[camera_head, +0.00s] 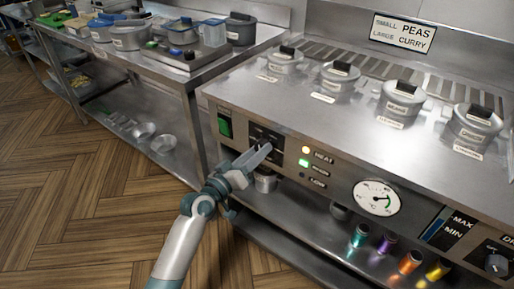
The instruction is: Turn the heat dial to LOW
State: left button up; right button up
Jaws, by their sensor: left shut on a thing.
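My left gripper (260,155) reaches up from the bottom to the range's front panel. Its jaws are shut on the heat dial, which the fingers mostly hide, so I cannot read its pointer. The black dial plate (277,155) shows around the fingers, left of the lamp labels. The lamp beside LOW (303,175) looks dark. My right gripper is out of view.
A green switch (225,126) is left of the dial plate. A round gauge (377,197) and another knob (497,264) are farther right. Lidded pots (340,76) stand in the steel range top. Several coloured shakers (385,243) stand low at the front. A steel side table (188,70) holds containers.

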pick_arm(q)
jog(key=shift+n+p, duration=1)
jog(key=shift+n, duration=1.1)
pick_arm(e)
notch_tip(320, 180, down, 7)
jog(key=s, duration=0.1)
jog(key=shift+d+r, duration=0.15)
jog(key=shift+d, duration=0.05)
pick_arm(q)
jog(key=o, duration=1)
jog(key=shift+o, duration=0.2)
jog(key=b+v, duration=0.1)
jog(key=v, duration=1.6)
jog(key=shift+s, duration=0.15)
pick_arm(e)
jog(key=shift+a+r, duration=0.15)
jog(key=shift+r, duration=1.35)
